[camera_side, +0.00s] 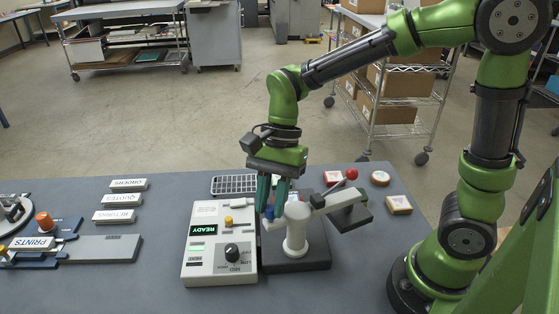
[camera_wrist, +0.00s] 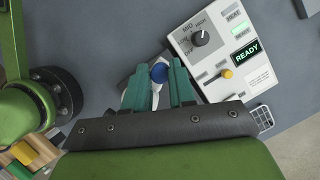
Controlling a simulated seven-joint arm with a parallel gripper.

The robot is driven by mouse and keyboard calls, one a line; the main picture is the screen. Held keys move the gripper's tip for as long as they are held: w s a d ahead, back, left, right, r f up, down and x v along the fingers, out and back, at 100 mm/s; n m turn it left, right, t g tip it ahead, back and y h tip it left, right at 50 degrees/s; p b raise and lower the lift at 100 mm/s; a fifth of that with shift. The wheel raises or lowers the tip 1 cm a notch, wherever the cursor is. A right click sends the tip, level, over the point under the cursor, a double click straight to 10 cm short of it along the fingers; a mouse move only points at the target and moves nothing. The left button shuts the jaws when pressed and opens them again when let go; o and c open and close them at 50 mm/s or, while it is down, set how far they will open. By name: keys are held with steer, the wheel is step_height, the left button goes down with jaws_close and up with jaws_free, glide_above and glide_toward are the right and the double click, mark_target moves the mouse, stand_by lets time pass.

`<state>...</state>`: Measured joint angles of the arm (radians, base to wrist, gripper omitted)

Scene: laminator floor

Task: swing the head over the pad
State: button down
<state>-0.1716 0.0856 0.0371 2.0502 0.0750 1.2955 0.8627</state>
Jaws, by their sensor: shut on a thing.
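The press stands mid-table in the side view, with a white post (camera_side: 296,232) on a dark base (camera_side: 285,265). A blue knob (camera_side: 269,212) is left of the post, at my fingertips. My gripper (camera_side: 270,204) points down with its teal fingers shut on this knob. In the wrist view the blue knob (camera_wrist: 159,72) shows between the fingertips of my gripper (camera_wrist: 163,70). The pad cannot be made out clearly; my gripper and the post cover part of that area.
A white control box (camera_side: 216,240) reading READY stands close left of the press. A dark grid rack (camera_side: 235,184) lies behind it. Red and tan pieces (camera_side: 399,204) lie at right. Labelled blocks and a PRINTS tray (camera_side: 95,248) are at left. The front left table is clear.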

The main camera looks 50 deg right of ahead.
steer(key=s+n+g+h, duration=0.3)
steer(key=s+n, duration=0.3)
steer(key=n, duration=0.8)
steer(key=shift+d+h, duration=0.3)
steer(key=shift+h, duration=0.3)
steer(key=c, duration=1)
jaws_free()
steer(key=v, duration=1.7)
